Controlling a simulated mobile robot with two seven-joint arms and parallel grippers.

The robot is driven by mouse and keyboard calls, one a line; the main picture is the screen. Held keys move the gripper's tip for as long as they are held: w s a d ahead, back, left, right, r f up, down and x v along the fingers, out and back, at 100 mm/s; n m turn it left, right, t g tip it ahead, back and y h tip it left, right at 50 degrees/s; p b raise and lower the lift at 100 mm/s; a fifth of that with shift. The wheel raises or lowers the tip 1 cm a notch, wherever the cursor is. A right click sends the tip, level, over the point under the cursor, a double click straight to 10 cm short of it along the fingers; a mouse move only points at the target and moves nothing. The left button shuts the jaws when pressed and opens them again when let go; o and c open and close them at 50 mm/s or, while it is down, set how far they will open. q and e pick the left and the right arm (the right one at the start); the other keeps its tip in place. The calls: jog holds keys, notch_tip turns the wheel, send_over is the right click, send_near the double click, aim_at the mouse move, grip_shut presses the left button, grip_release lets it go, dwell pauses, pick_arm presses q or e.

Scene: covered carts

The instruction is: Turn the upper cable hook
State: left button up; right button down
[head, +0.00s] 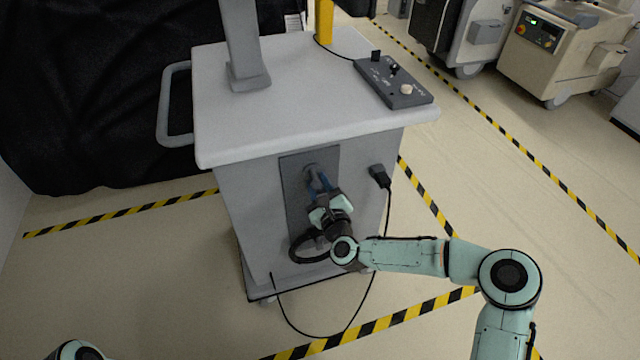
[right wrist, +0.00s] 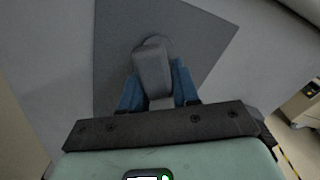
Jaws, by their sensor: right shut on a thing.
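The upper cable hook (head: 310,169) is a grey piece near the top of a dark grey plate (head: 297,205) on the cart's front face. My right gripper (head: 319,183) reaches it from below. In the right wrist view the hook (right wrist: 152,68) stands out from the plate, with the blue fingers of the right gripper (right wrist: 155,90) on either side, shut on it. The fingers partly cover the hook in the head view. My left gripper is out of view; only a bit of my left arm shows at the bottom left.
A dark loop (head: 308,250) sits low on the plate, partly behind my right wrist. A black plug (head: 379,176) has a cable hanging to the floor. The grey cart (head: 220,215) has a side handle (head: 166,110) and a control box (head: 395,82) on top. Striped tape marks the floor.

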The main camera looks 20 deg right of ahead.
jog(key=m, duration=0.5)
jog(key=shift+a+f+m, duration=0.1)
jog(key=shift+a+m, duration=0.15)
jog(key=shift+m, duration=0.05)
dwell(0.5)
jog(key=c, duration=0.9)
grip_release()
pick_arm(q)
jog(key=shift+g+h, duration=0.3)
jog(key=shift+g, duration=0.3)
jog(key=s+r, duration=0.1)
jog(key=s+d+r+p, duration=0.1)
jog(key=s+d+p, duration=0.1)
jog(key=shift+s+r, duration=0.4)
pick_arm(e)
jog(key=s, duration=1.3)
jog(key=shift+s+d, duration=0.2)
jog(key=shift+s, duration=0.05)
